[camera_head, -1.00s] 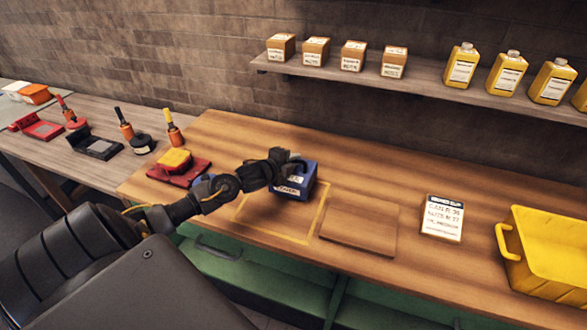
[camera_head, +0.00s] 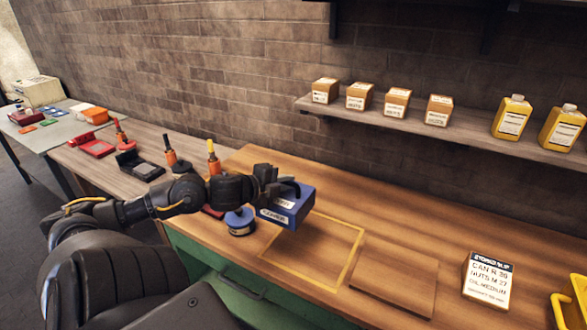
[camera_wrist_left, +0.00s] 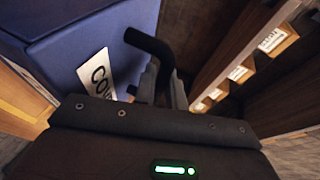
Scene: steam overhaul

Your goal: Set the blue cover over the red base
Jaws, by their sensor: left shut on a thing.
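The blue cover (camera_head: 294,212), a box with a white label, is in my left gripper (camera_head: 284,186). The gripper is shut on its black handle. In the left wrist view the cover (camera_wrist_left: 85,45) fills the upper left, with the bent black handle (camera_wrist_left: 150,45) between the fingers (camera_wrist_left: 162,85). The cover appears held above the bench, near the back left corner of the yellow outline (camera_head: 352,262). The red base (camera_head: 212,211) lies to the left, mostly hidden behind my left arm. My right gripper is out of view.
A blue round pot (camera_head: 240,222) stands close to the cover's left. A flat wooden board (camera_head: 395,287), a printed slip (camera_head: 488,280) and a yellow bin (camera_head: 568,305) are to the right. A shelf (camera_head: 440,129) with boxes and bottles hangs behind.

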